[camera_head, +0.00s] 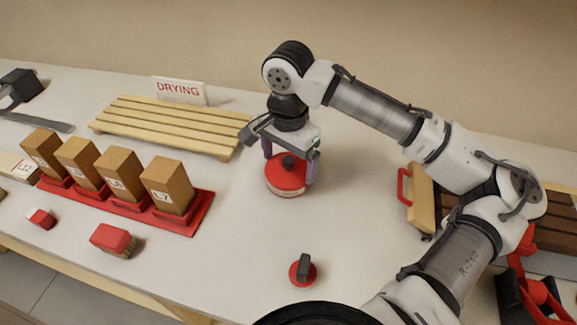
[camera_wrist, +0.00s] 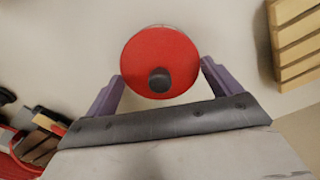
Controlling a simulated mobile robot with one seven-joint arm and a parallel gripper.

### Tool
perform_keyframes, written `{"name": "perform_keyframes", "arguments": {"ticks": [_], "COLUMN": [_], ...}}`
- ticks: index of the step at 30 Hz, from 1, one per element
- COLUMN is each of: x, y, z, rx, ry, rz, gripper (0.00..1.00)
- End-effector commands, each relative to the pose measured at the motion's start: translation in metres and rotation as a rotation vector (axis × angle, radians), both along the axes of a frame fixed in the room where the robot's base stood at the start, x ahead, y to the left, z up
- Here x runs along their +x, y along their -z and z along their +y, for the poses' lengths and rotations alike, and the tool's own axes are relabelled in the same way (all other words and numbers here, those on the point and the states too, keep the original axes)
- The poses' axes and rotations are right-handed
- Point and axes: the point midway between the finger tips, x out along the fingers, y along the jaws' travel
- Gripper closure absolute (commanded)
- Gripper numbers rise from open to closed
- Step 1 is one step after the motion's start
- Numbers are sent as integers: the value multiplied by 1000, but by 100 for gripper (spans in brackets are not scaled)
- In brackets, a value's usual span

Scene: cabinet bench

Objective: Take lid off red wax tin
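The red wax tin (camera_head: 287,187) stands upright on the white bench, with its red lid (camera_head: 284,171) on top and a dark round knob (camera_head: 288,161) in the lid's middle. In the wrist view the lid (camera_wrist: 150,52) shows from above with its dark knob (camera_wrist: 159,80). My gripper (camera_head: 289,172) is above and around the tin, pointing down. Its purple fingers are spread wide, one on each side of the lid. Exact finger height against the lid is hard to tell.
A slatted wooden rack (camera_head: 170,125) with a DRYING sign (camera_head: 179,91) stands behind left. A red tray (camera_head: 205,200) holds several brown blocks. A brush (camera_head: 113,240) and a small red disc with dark handle (camera_head: 302,271) lie in front. The bench right of the tin is partly clear.

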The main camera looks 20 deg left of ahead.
Motion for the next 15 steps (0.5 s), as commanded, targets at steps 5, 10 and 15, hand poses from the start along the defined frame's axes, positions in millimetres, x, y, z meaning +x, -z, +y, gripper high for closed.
{"name": "perform_keyframes", "arguments": {"ticks": [5,10,15], "x": [0,0,1], "y": [0,-1,-9], "z": [0,0,0], "rx": [0,0,0], "ry": [0,0,0], "rz": [0,-1,-2], "gripper": [33,33,33]}}
